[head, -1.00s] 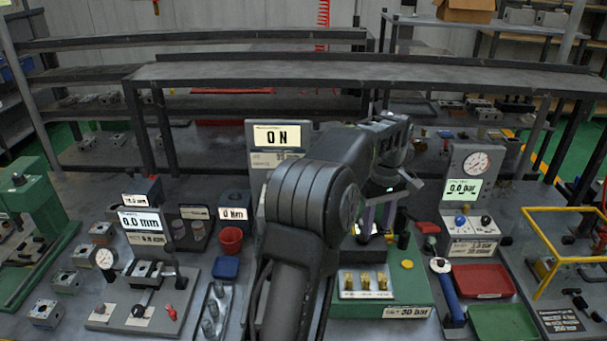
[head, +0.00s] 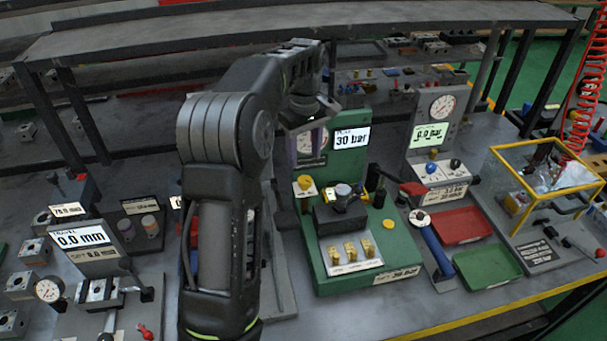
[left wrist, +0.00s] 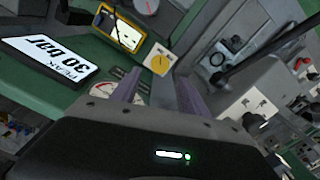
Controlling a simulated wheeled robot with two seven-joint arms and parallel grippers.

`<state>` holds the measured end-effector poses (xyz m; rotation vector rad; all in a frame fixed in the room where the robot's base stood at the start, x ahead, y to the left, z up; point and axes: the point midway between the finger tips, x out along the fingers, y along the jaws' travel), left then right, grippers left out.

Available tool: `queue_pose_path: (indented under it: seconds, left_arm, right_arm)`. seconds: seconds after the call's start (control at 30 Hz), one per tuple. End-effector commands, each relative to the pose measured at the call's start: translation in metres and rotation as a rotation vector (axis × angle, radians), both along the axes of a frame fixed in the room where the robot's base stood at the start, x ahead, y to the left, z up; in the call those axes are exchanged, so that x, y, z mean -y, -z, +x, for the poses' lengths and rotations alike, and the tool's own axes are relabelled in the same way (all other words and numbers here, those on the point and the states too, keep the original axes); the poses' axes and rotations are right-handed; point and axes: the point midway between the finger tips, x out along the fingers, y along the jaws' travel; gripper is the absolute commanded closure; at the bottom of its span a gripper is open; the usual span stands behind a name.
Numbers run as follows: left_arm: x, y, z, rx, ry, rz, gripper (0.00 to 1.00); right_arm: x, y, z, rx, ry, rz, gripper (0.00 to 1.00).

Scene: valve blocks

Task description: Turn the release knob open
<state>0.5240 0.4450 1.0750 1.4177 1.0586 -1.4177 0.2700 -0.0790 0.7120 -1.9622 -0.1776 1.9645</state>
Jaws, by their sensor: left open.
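A yellow knob (head: 305,182) sits on a small white plate at the back left of the green test station (head: 328,272); I take it as the release knob. It also shows in the left wrist view (left wrist: 160,62), just beyond the fingertips. My left gripper (head: 308,152) is above and behind the knob in the head view, pointing down. Its two purple fingers are apart and empty in the left wrist view (left wrist: 158,80). The knob appears clear of both fingers. The station's display (head: 351,138) reads 30 bar. The right gripper is out of view.
A dark block with a valve part (head: 341,207) and several brass fittings (head: 351,252) stand in front of the knob. A gauge stand (head: 437,125) reading 0.0 bar is to the right, behind red (head: 460,224) and green (head: 488,267) trays. A yellow-framed box (head: 545,187) is farther right.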

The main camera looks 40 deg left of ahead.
Motion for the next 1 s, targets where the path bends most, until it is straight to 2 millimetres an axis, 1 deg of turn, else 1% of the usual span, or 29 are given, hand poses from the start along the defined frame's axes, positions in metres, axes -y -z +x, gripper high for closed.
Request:
queue_pose_path:
  seconds: [0.17, 0.5, 0.6, 0.73, 0.93, 0.97, 1.0]
  left_arm:
    - [0.0, 0.011, 0.0, -0.003, 0.0, -0.001, 0.45]
    - [0.0, 0.061, -0.001, -0.003, 0.0, -0.001, 0.45]
    - [0.001, 0.071, 0.0, -0.002, 0.0, -0.001, 0.45]
    - [0.0, 0.077, 0.0, 0.0, 0.0, -0.001, 0.45]
    - [0.0, 0.078, 0.0, 0.0, 0.0, -0.001, 0.45]
    - [0.0, 0.078, 0.0, 0.0, 0.0, -0.001, 0.45]
    - [0.0, 0.078, 0.0, 0.0, 0.0, -0.001, 0.49]
  right_arm:
    - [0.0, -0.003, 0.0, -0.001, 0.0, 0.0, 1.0]
    - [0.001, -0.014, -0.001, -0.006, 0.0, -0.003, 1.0]
    - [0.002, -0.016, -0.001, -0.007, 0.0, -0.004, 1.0]
    - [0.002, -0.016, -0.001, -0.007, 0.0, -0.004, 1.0]
    - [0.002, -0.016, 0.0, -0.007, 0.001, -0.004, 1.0]
    - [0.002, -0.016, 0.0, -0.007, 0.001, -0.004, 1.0]
    - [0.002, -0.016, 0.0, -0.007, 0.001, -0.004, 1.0]
